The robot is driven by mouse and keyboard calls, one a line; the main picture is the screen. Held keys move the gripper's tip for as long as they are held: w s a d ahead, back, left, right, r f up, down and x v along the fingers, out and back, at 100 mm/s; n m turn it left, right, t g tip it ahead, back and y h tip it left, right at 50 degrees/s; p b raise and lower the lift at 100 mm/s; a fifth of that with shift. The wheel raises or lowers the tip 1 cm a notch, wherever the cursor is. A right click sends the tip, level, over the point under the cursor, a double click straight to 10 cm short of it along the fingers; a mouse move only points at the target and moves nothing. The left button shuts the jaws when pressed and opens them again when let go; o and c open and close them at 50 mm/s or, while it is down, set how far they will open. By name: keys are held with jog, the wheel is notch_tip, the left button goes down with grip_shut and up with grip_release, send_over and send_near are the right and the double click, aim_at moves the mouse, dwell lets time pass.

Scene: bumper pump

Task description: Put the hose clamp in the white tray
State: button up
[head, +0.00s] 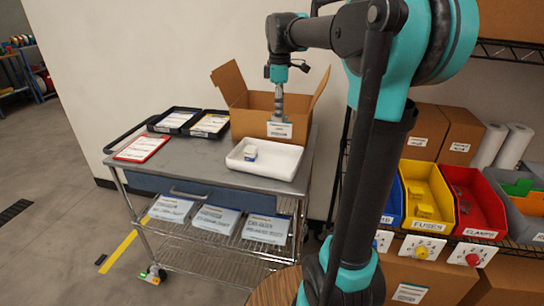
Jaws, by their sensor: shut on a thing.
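My gripper (279,112) points down in front of the open cardboard box, above and behind the far edge of the white tray. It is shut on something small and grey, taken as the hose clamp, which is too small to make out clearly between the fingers. The white tray (283,173) sits on the right part of the grey cart top.
The open cardboard box (256,124) stands behind the tray with flaps raised. Two dark trays (174,120) and a red-framed sheet (142,148) lie left on the cart top (190,160). A yellow bin (428,190) and a red clamps bin (474,208) are on the right shelf.

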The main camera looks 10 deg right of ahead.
aim_at(278, 164)
notch_tip(278, 164, down, 18)
jog(key=shift+r, duration=0.1)
dwell(0.4)
jog(key=o, duration=1)
notch_tip(278, 164, up, 12)
dwell(0.4)
